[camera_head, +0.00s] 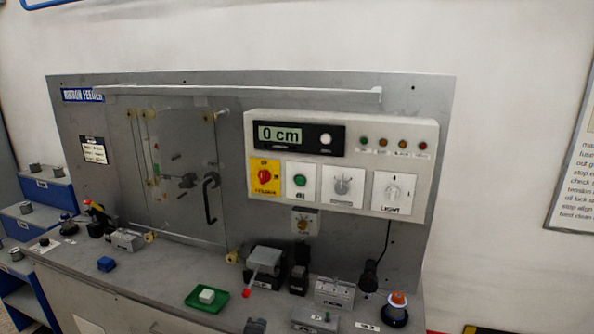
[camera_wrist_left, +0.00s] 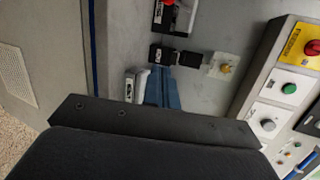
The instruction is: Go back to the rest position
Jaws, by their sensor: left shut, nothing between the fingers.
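My left gripper (camera_wrist_left: 163,88) shows in the left wrist view as two blue-grey fingers, closed together with nothing between them, beyond its dark body. The fingertips point toward the back panel and sit beside a white labelled block and a small dark block (camera_wrist_left: 186,57); I cannot tell how far above the bench they are. In the head view I cannot make the left gripper out clearly. My right gripper is in neither view.
The grey panel (camera_head: 240,95) carries a control box (camera_head: 340,150) reading 0 cm. Blue shelves (camera_head: 50,195) stand left.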

